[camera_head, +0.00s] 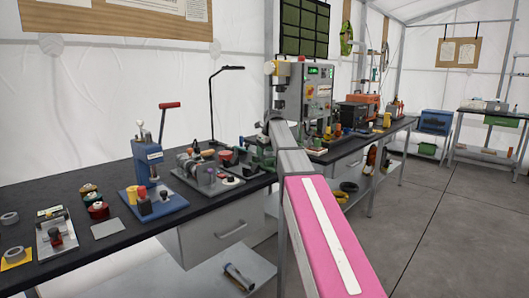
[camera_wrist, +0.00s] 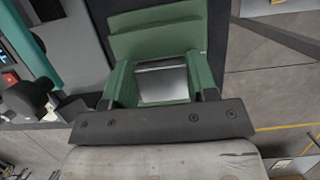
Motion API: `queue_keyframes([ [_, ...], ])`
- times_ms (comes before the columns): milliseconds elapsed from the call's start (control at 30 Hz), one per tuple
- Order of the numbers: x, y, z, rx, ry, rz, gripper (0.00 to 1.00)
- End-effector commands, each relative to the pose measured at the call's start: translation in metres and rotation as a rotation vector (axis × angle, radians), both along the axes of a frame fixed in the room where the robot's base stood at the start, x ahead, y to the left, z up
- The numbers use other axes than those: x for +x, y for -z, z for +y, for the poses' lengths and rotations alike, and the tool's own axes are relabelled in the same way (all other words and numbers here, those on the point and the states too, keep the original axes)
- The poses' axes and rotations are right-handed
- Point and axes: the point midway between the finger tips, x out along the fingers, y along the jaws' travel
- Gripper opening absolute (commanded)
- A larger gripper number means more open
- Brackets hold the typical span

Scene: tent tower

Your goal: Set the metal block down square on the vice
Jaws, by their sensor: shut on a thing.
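The metal block (camera_wrist: 163,85) shows in the wrist view as a shiny silver face between the two sides of my gripper (camera_wrist: 161,72). My gripper is shut on it. Green parts flank the block, and I cannot tell where finger ends and vice begins. The green vice (camera_wrist: 155,38) lies just beyond the block in the wrist view. In the head view the vice (camera_head: 262,157) stands at the bench edge, partly behind my arm, and the block is hidden there. I cannot tell whether the block touches the vice or hangs above it.
The dark workbench (camera_head: 95,258) runs along the tent wall. A blue press (camera_head: 150,175) and a grey fixture (camera_head: 205,175) stand left of the vice. A grey control cabinet (camera_head: 305,92) stands behind it. The grey floor (camera_head: 440,220) at the right is clear.

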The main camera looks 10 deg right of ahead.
Motion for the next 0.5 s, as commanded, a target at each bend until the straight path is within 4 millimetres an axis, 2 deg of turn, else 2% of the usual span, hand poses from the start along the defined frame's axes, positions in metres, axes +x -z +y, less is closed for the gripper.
queue_keyframes([
  [133,0.0001,0.0022,0.0,0.0,0.0,0.0,0.17],
  [167,0.0,0.0023,0.0,0.0,0.0,0.0,0.59],
  [200,0.0,0.0021,0.0,0.0,0.0,0.0,0.72],
  [233,0.0001,0.0021,-0.0001,0.0,0.0,0.0,0.78],
  [500,0.0001,0.0016,0.0,0.0,0.0,0.0,0.78],
])
